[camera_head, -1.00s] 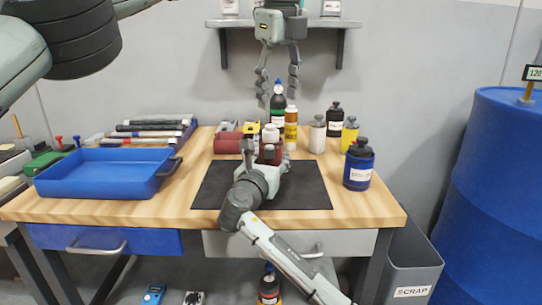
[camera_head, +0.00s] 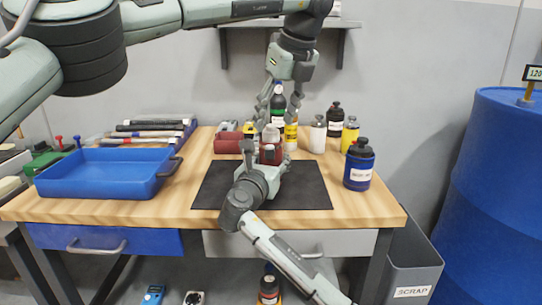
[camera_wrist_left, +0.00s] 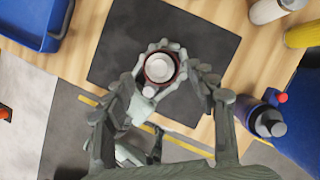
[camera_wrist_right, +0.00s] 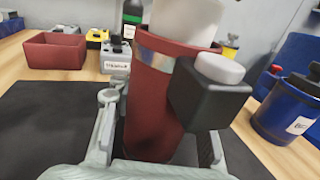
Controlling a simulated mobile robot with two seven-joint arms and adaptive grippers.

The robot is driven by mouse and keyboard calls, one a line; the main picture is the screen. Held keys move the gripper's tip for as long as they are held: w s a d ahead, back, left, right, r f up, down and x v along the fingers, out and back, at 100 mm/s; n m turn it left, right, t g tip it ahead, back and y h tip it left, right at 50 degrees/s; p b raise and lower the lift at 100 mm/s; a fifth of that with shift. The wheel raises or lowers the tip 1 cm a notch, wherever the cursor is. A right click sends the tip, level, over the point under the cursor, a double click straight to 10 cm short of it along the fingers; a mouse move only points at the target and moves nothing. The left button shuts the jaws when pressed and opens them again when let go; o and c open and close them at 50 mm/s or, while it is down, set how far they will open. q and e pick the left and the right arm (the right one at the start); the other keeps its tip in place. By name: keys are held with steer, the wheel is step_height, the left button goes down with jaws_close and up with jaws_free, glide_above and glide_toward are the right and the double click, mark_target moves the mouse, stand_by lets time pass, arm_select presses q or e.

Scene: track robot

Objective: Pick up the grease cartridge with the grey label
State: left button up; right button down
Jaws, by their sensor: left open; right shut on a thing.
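A dark red cartridge (camera_head: 268,154) with a white top stands upright above the dark mat (camera_head: 315,190). The right wrist view shows it close up (camera_wrist_right: 152,105), with a grey band near its top and a black block with a pale knob at its side. My right gripper (camera_head: 262,163) is shut on this cartridge; its fingers hide part of the lower body. My left gripper (camera_head: 278,108) is open and empty above the cartridge, pointing down. In the left wrist view the round white top (camera_wrist_left: 160,68) lies between the open left fingers.
Several bottles stand behind and to the right, including a yellow one (camera_head: 291,136), a white-grey one (camera_head: 317,138) and a blue one (camera_head: 359,170). A red bin (camera_head: 227,146) is behind left. A blue tray (camera_head: 95,180) is at left. The mat's right side is clear.

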arm_select(q)
steer(key=x, duration=0.2)
steer(key=shift+a+f, duration=0.1)
steer(key=shift+f, duration=0.2)
steer(key=shift+c, duration=0.5)
jaws_close()
steer(key=shift+r, duration=0.2)
